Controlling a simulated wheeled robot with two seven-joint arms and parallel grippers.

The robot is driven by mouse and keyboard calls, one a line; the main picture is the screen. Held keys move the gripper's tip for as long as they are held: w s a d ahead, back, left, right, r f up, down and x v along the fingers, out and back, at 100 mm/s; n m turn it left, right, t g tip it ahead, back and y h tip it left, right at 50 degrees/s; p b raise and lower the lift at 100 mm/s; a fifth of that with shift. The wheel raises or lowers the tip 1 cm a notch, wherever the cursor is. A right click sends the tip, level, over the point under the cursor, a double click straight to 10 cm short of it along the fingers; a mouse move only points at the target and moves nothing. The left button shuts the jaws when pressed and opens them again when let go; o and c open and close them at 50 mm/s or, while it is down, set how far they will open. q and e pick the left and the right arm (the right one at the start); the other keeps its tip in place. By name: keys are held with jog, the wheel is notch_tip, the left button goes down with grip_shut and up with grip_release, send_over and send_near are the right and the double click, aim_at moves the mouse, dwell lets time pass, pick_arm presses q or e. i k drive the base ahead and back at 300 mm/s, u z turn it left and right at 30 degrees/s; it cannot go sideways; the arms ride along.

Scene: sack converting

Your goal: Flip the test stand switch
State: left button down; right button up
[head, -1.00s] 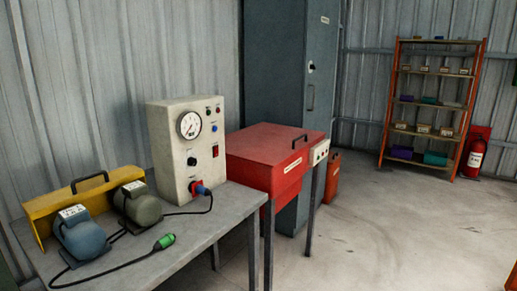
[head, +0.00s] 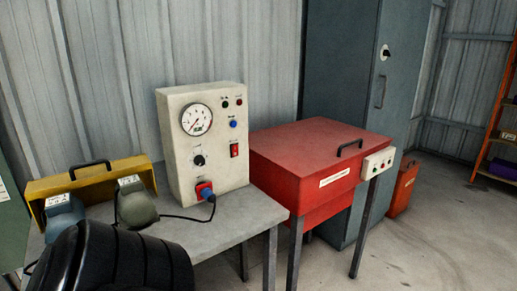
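The test stand (head: 218,185) is a cream box standing on the grey table, against the corrugated wall. Its front has a round white gauge (head: 197,119) and a black rotary knob (head: 199,160). A red rocker switch (head: 234,150) with a dark label above it sits on the right of the panel; its position is too small to tell. A blue plug is in the red socket (head: 204,190) below. A black ribbed part of my arm fills the lower left, covering the near table. No fingertips of either gripper show.
Two motors, one blue (head: 65,217) and one olive (head: 135,203), stand left of the test stand by a yellow guard (head: 93,178). A red lidded cabinet (head: 318,165) stands right of the table (head: 230,222). Open floor lies at the lower right.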

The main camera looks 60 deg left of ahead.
aim_at(234, 148)
jog(key=u, duration=0.7)
jog(key=i, duration=0.95)
jog(key=u, duration=0.9)
